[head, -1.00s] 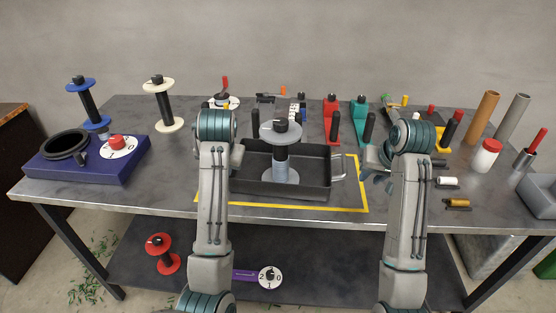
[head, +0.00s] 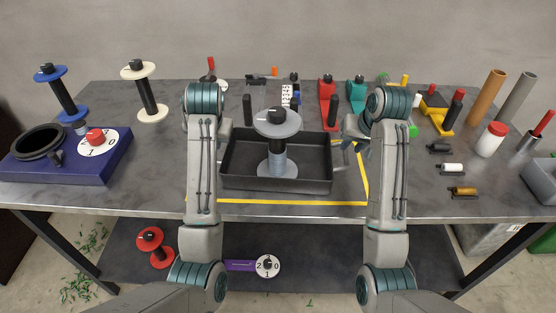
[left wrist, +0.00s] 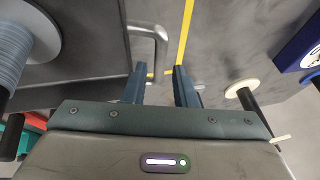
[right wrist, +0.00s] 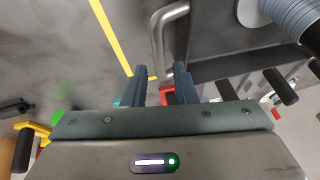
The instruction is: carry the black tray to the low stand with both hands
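The black tray (head: 240,182) sits level on the table, with a grey spool (head: 278,150) standing in it. My left gripper is hidden behind its arm in the head view. In the left wrist view my left gripper (left wrist: 160,69) is open and empty, its fingertips close to the tray's metal handle (left wrist: 162,48). My right gripper (head: 357,128) is at the tray's right side. In the right wrist view my right gripper (right wrist: 161,68) is open, its fingertips close to the other handle (right wrist: 157,38). I cannot pick out a low stand.
A yellow line (head: 290,203) frames the tray's spot on the table (head: 140,183). A purple base (head: 100,165) and blue and white spools stand at left. Red and teal tools are behind the tray. Tubes and a white jar (head: 491,140) stand at right. A lower shelf (head: 320,265) holds a red spool.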

